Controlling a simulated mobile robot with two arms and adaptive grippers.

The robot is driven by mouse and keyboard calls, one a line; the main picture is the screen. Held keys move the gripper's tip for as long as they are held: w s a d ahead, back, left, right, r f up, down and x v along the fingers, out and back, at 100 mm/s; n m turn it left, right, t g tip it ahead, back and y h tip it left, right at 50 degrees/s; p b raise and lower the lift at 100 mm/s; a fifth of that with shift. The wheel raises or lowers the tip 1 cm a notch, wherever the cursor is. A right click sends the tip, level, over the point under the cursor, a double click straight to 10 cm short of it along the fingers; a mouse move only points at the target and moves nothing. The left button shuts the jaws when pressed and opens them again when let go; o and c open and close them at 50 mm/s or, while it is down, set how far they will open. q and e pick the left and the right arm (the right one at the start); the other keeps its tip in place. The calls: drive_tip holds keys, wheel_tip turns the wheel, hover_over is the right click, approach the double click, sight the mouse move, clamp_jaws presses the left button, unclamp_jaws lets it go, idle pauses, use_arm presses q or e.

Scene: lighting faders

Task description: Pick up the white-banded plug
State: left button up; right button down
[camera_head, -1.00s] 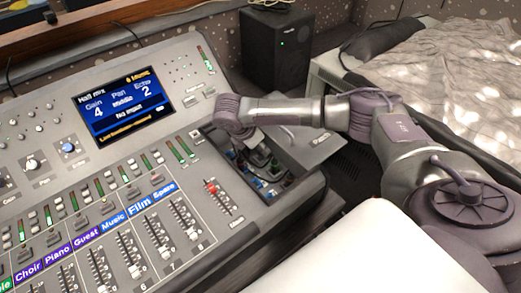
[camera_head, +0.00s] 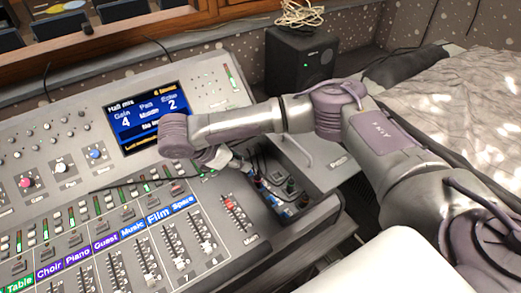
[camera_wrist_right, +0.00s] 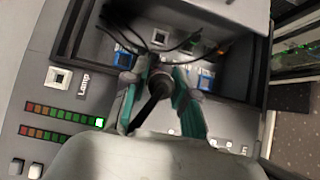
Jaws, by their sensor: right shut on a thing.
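My right gripper (camera_head: 238,164) is over the left edge of the open socket bay, close above the console. In the right wrist view its two teal fingers (camera_wrist_right: 158,98) are shut on a dark plug (camera_wrist_right: 155,93), which sits between them. I cannot make out a white band on it. In the head view the plug is mostly hidden by the wrist. My left gripper is not in view.
The open bay (camera_head: 318,205) holds several sockets and dark cables, with blue, red and green parts. The console screen (camera_head: 146,115) and fader rows lie left. A black speaker (camera_head: 302,68) stands behind.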

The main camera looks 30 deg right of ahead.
drive_tip(key=a, duration=0.6)
drive_tip(key=shift+s+a, duration=0.25)
drive_tip(key=shift+a, duration=0.05)
drive_tip(key=a+y, duration=0.1)
drive_tip(key=a, duration=0.1)
drive_tip(key=a+r+y+b, duration=0.1)
drive_tip(key=a, duration=0.1)
drive_tip(key=shift+s, duration=0.15)
drive_tip(key=shift+a+r+y, duration=0.2)
drive_tip(key=shift+a+y, duration=0.05)
drive_tip(key=shift+y, duration=0.25)
drive_tip(key=shift+a+r, duration=0.45)
drive_tip(key=shift+r, duration=0.1)
wheel_tip(320, 180, up, 2)
drive_tip(key=p, duration=0.4)
drive_tip(key=shift+s+r+y, duration=0.1)
drive_tip(key=shift+r+y, duration=0.1)
drive_tip(key=shift+y, duration=0.1)
